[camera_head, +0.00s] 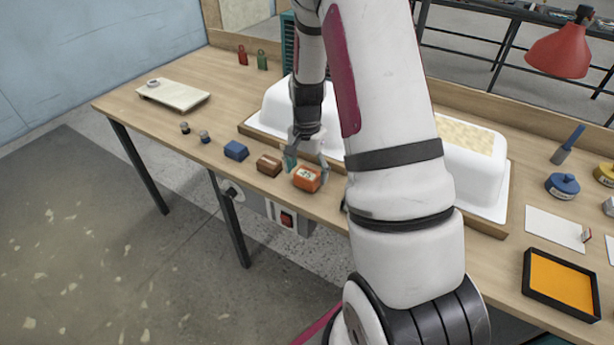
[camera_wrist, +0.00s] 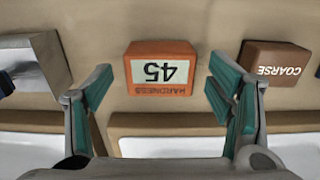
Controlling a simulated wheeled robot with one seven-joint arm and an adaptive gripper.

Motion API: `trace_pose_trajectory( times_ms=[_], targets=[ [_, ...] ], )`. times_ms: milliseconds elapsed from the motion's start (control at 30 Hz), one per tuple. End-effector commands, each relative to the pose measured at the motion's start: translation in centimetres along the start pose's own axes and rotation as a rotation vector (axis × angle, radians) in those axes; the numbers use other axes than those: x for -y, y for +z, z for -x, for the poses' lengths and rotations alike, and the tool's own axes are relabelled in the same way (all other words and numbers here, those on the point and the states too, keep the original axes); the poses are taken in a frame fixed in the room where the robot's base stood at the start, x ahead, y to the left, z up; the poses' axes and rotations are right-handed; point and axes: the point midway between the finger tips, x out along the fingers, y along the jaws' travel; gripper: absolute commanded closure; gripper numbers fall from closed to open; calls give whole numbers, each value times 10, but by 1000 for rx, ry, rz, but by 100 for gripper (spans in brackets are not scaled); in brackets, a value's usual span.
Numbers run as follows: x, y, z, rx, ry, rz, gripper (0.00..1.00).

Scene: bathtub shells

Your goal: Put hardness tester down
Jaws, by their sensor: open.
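The hardness tester is an orange block (camera_head: 306,179) with a white display. It sits on the wooden bench near the front edge, in front of the white bathtub shell (camera_head: 270,108). In the wrist view the hardness tester (camera_wrist: 162,83) shows "45" and "HARDNESS" upside down, resting on the bench. My gripper (camera_head: 306,167) is open close to it. In the wrist view my gripper's teal fingers (camera_wrist: 160,92) stand apart, one toward each side of the block, with visible gaps. Nothing is held.
A brown block (camera_head: 268,165), marked "COARSE" in the wrist view (camera_wrist: 280,68), lies just left of the tester. A blue block (camera_head: 236,150) lies farther left. An orange tray (camera_head: 562,283), a white card (camera_head: 553,229) and a blue round container (camera_head: 562,186) stand at the right.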

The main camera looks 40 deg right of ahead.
Motion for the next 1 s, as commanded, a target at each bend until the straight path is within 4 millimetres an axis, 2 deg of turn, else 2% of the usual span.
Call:
trace_pose_trajectory(
  times_ms=[100,300,567,667,767,867,1000],
  targets=[
    [1,0,28,-4,-4,1,25],
    [1,0,67,-4,-4,1,25],
    [0,0,93,-2,-2,3,25],
    [1,7,106,-4,-11,29,25],
    [2,25,130,-15,-35,102,25],
    [0,55,164,-33,-70,219,25],
    [-14,101,208,-66,-114,408,25]
  ],
)
